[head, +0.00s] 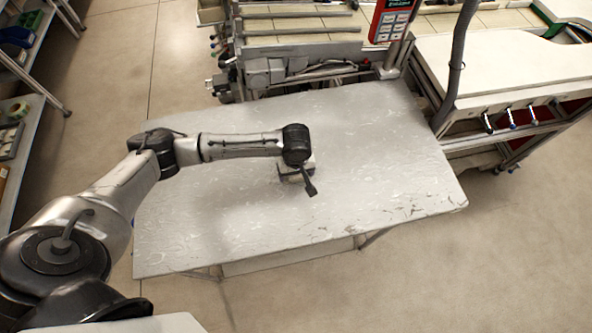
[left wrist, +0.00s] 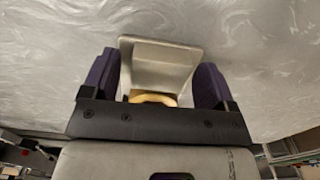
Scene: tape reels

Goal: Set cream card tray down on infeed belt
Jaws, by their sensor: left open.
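My left gripper (head: 297,178) is low over the grey worn table, pointing down at its middle. In the left wrist view, its two purple fingers (left wrist: 157,66) stand apart, one on each side of a pale, shallow, box-like tray (left wrist: 160,58). Gaps show between the fingers and the tray, so the gripper is open. A small yellow curved thing (left wrist: 152,98) shows at the tray's near edge; I cannot tell what it is. In the head view the wrist mostly hides the tray. I cannot clearly make out an infeed belt. My right gripper is out of view.
The grey table (head: 390,150) is bare around the gripper. Behind it is a machine with metal rails (head: 300,25) and a red and green panel (head: 392,20). A pale bench (head: 500,65) stands at the right. Shelving (head: 25,100) with bins is at the left.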

